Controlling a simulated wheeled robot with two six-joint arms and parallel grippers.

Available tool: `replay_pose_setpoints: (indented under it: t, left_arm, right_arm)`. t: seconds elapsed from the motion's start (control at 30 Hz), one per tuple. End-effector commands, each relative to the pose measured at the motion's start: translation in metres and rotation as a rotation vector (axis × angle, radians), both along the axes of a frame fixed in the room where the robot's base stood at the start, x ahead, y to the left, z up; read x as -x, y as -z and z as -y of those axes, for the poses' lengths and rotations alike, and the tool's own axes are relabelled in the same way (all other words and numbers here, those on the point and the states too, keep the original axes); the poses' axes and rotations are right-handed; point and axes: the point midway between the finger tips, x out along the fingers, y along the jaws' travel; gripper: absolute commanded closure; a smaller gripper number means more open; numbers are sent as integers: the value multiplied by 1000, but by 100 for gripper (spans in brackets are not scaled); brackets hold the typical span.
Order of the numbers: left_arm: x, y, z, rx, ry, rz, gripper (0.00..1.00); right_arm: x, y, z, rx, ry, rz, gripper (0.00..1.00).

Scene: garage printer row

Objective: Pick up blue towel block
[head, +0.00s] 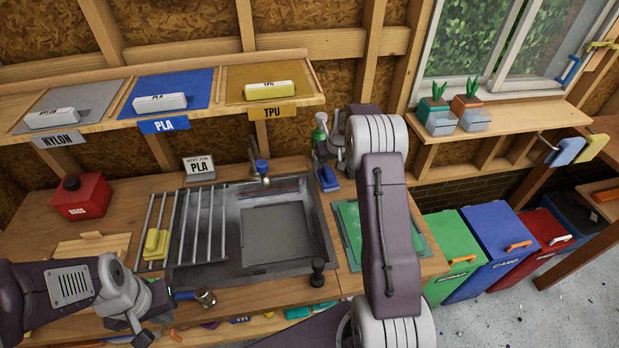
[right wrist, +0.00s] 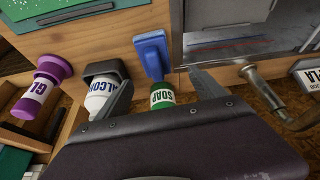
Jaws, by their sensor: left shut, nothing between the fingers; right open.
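A pale blue towel block (head: 566,151) hangs on a rail at the far right of the head view, beside a yellow block (head: 591,147). Both grippers are well to its left. My right gripper (right wrist: 163,88) is open, with a green soap bottle (right wrist: 162,97) and a darker blue block-like item (right wrist: 151,53) seen between or beyond its fingers. That item also shows by the sink in the head view (head: 328,178). My left gripper (head: 143,338) is shut and empty at the lower left, in front of the counter. The right fingertips are mostly hidden by my arm in the head view.
The sink (head: 329,245) lies left of my right arm. A shelf with two potted plants (head: 434,104) stands between that arm and the rail. Green, blue and red bins (head: 497,232) sit below. An alcohol bottle (right wrist: 103,90) and a purple bottle (right wrist: 40,92) are near the right gripper.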

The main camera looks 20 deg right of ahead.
Motion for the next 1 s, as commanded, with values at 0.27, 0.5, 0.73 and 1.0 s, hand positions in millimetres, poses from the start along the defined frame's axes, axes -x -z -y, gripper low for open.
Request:
replay_pose_setpoints:
  t: [0.27,0.5,0.73,1.0]
  left_arm:
    - [0,-11,0,0,0,0,100]
    - [0,-14,0,0,0,0,100]
    - [0,-29,0,0,0,0,100]
    - [0,-29,0,0,0,0,100]
  right_arm:
    - [-9,22,4,0,4,0,21]
    - [-15,36,5,1,4,2,21]
    - [-28,70,11,1,4,1,21]
    - [-33,82,12,2,4,4,21]
